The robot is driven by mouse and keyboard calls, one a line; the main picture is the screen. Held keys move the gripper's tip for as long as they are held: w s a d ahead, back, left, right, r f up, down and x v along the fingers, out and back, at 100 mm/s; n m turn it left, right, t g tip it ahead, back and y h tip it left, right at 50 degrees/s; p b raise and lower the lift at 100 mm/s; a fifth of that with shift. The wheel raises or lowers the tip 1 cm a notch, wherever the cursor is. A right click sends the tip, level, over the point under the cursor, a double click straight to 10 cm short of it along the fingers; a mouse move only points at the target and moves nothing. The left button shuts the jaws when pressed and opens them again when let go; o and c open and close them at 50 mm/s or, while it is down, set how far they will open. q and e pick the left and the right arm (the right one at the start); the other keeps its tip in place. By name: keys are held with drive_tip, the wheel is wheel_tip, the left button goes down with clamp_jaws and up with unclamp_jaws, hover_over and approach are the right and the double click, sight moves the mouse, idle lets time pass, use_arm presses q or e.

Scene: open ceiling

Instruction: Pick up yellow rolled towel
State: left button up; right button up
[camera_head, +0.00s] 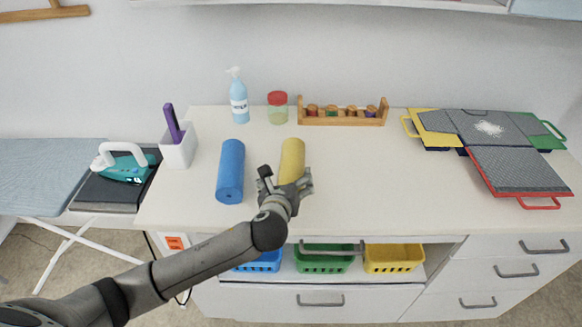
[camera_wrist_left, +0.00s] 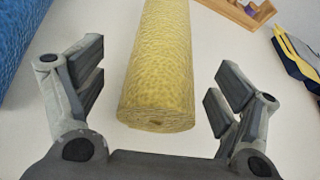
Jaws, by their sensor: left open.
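The yellow rolled towel (camera_head: 292,158) lies on the white counter, its length running away from me. In the left wrist view the yellow towel (camera_wrist_left: 158,65) lies between my open fingers, with its near end facing the gripper and a gap on each side. My left gripper (camera_head: 286,184) is at the near end of the towel and hides that end in the head view. In the left wrist view my left gripper (camera_wrist_left: 158,88) is open and holds nothing. My right gripper is not in view.
A blue rolled towel (camera_head: 231,170) lies to the left of the yellow one. Behind stand a pump bottle (camera_head: 239,101), a red-lidded jar (camera_head: 277,108) and a wooden rack (camera_head: 342,111). Coloured boards (camera_head: 518,170) lie at the right. The counter (camera_head: 380,180) between is clear.

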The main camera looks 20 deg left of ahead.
use_arm(q)
drive_tip(key=shift+x, duration=1.55)
drive_tip(key=c, duration=1.2)
drive_tip(key=shift+r, duration=0.15)
